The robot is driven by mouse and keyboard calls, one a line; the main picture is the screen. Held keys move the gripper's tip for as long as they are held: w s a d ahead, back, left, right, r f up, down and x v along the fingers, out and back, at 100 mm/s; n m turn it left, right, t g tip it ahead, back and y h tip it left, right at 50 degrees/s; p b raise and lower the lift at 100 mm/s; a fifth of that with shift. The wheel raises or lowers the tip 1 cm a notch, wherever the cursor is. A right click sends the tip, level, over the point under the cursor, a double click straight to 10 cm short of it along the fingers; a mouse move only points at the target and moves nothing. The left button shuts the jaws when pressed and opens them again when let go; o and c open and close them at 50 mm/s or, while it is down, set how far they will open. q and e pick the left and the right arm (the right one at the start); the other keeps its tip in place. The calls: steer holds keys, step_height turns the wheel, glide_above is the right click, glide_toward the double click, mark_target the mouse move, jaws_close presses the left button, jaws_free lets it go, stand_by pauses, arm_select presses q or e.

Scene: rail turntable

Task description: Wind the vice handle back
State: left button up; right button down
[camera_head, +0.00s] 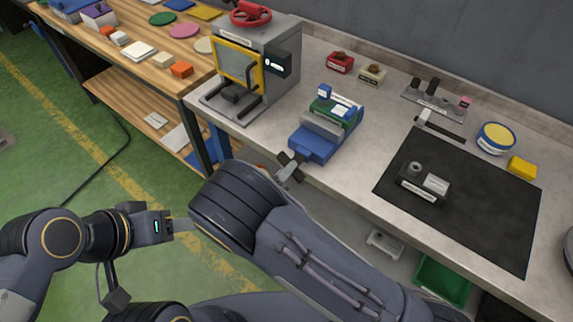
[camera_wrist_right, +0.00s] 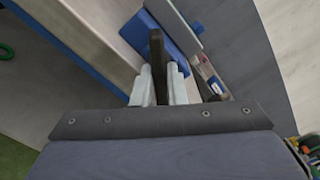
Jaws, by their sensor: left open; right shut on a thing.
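The blue vice (camera_head: 313,148) stands at the front edge of the grey bench, with a green block in its upper part. Its dark handle (camera_head: 284,158) sticks out at the front. My right gripper (camera_head: 289,170) is shut on this handle; my right forearm hides part of the area below. In the right wrist view, the pale fingers (camera_wrist_right: 160,88) pinch the dark handle bar (camera_wrist_right: 156,48), with the blue vice body (camera_wrist_right: 168,38) behind it. My left gripper (camera_head: 183,225) is open and empty over the green floor, away from the vice.
A grey machine with a yellow-framed window (camera_head: 240,62) stands left of the vice. A black mat (camera_head: 465,215) with a small dark device (camera_head: 424,183) lies to the right. A wooden bench (camera_head: 150,62) stands at the back left. A green bin (camera_head: 443,280) sits below the bench.

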steer(key=shift+f+n+p, duration=0.15)
steer(key=shift+n+p, duration=0.95)
steer(key=shift+n, duration=1.8)
steer(key=c, duration=1.4)
jaws_free()
steer(key=shift+c, duration=0.2)
steer(key=b+v, duration=0.2)
steer(key=v, duration=0.6)
